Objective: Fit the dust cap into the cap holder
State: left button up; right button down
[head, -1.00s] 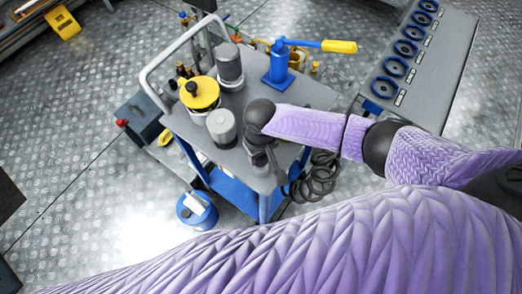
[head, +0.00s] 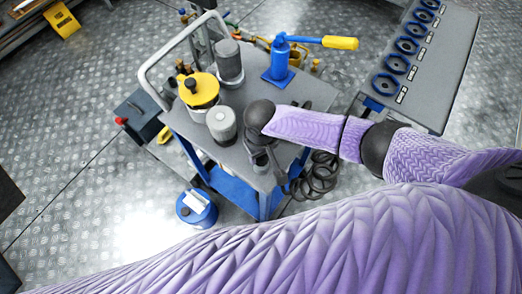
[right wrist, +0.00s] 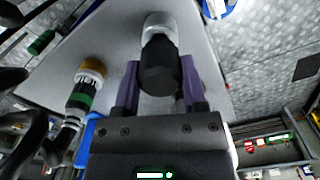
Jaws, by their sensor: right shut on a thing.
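My right gripper (right wrist: 160,88) shows in the right wrist view with its two purple fingers on either side of a black cylindrical piece, which appears to be the dust cap (right wrist: 159,65). It is shut on this piece. A pale silver round part (right wrist: 158,24) lies just beyond the black piece; I cannot tell whether the two touch or whether this is the cap holder. In the head view the right gripper (head: 262,158) is over the near right part of the cart top, mostly hidden under my wrist. My left gripper is not in view.
The grey cart top (head: 308,92) carries a yellow-lidded can (head: 203,92), grey cylinders (head: 222,124) and a blue pump (head: 279,60) with a yellow handle. A coupling with a green band (right wrist: 80,95) stands left in the wrist view. Black coiled hose (head: 320,175) hangs beside the cart.

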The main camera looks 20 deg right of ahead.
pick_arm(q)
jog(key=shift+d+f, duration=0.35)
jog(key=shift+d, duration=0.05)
pick_arm(e)
jog(key=shift+f, duration=0.5)
pick_arm(q)
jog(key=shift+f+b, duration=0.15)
jog(key=shift+b, duration=0.25)
pick_arm(e)
jog(key=shift+f, duration=0.25)
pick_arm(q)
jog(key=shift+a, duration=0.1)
